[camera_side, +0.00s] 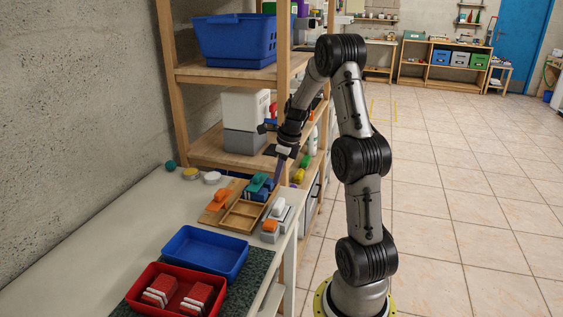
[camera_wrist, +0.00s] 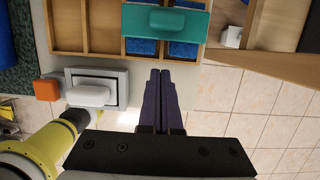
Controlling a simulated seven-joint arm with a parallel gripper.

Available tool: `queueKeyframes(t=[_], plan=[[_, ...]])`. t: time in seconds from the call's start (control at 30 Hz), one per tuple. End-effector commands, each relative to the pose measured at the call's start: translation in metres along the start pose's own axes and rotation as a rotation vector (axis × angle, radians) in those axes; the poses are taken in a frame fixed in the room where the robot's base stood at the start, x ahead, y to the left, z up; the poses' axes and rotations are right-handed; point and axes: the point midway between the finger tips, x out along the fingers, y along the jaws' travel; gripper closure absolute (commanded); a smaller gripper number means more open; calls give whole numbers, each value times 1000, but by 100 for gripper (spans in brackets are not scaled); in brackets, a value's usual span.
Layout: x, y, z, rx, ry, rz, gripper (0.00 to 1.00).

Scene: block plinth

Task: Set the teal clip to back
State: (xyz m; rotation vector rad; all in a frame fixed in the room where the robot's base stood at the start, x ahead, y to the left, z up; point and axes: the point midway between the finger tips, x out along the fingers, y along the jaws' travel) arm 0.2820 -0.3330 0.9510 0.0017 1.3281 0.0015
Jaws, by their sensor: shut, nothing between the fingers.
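The teal clip (camera_side: 257,183) sits over blue blocks at the wooden tray's far right end in the side view. In the wrist view the teal clip (camera_wrist: 194,25) is a flat plate with a rounded raised handle, lying across the blue blocks (camera_wrist: 184,49) and the tray's divider. My gripper (camera_side: 277,180) points down just right of the clip, apart from it as far as I can tell. In the wrist view my gripper's dark purple fingers (camera_wrist: 160,72) are together and empty, below the clip. The wooden tray (camera_wrist: 88,25) has open, empty compartments beside the clip.
A grey block with a white handle (camera_wrist: 92,96) and an orange block (camera_wrist: 46,90) stand beside the tray. An orange piece (camera_side: 221,196) lies on a wooden board at left. Blue (camera_side: 205,252) and red (camera_side: 177,292) bins are nearer. A wooden shelf post (camera_side: 284,70) stands close by.

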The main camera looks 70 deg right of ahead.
Motion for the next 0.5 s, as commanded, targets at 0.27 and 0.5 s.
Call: queueKeyframes(t=[0.27, 0.5], plan=[[6, 0, 35, -2, -3, -2, 100], [7, 0, 39, 0, -2, -2, 100]])
